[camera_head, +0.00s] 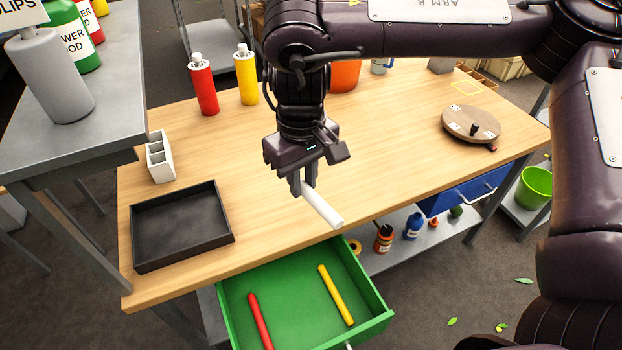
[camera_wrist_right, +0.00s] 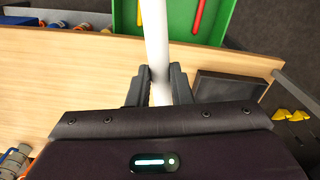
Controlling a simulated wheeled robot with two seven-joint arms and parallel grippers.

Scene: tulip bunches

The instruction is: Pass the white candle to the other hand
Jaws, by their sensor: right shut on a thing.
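The white candle (camera_head: 324,208) is held at one end by my right gripper (camera_head: 301,188), above the wooden table near its front edge. The rest of the candle sticks out toward the front right, tilted downward. In the right wrist view the candle (camera_wrist_right: 157,40) runs between the two fingers of my right gripper (camera_wrist_right: 160,83), which are shut on it. My left gripper is not in either view.
An open green drawer (camera_head: 285,318) holds a red candle (camera_head: 260,320) and a yellow candle (camera_head: 336,295). A black tray (camera_head: 228,238) and a small white divided holder (camera_head: 160,158) stand at the table's left. Red and yellow bottles stand behind. A round wooden turntable (camera_head: 458,118) is at the right.

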